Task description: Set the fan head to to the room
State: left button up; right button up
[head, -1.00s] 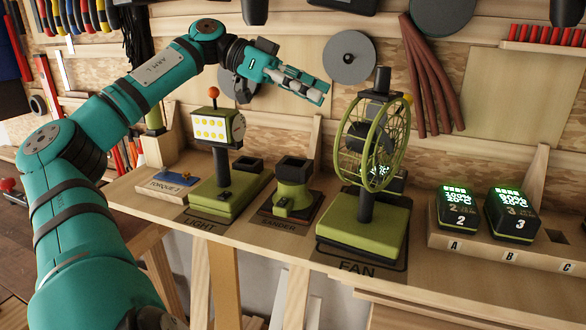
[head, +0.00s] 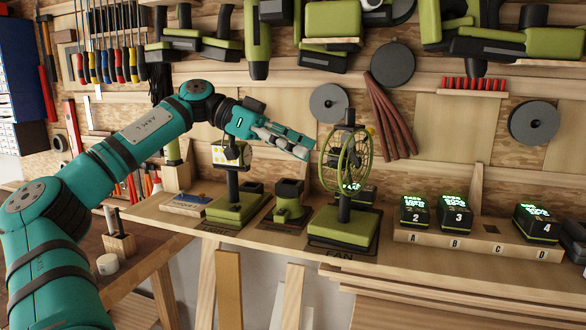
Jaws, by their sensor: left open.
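The green fan stands on its base (head: 344,226) on the mat marked FAN. Its round wire cage (head: 334,160) is seen at a slant and faces left and forward in the picture. A dark post (head: 350,118) sticks up at its top, and a small yellow part shows at its right. My left gripper (head: 306,150) comes in from the left at about the height of the cage's upper half. Its fingers are open and empty and point at the cage's left side. I cannot tell the exact gap; no contact shows. My right gripper is not in view.
To the right, a battery rack (head: 480,248) holds several lit batteries, with slot C empty. Tools hang on the wall above.

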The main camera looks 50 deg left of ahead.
aim_at(353, 157)
jog(key=k+l, duration=0.15)
jog(key=i+l+u, duration=0.15)
jog(key=u, duration=0.2)
jog(key=i+l+u, duration=0.15)
jog(key=u, duration=0.25)
jog(key=i+l+u, duration=0.2)
jog(key=u, duration=0.15)
jog(key=l, duration=0.1)
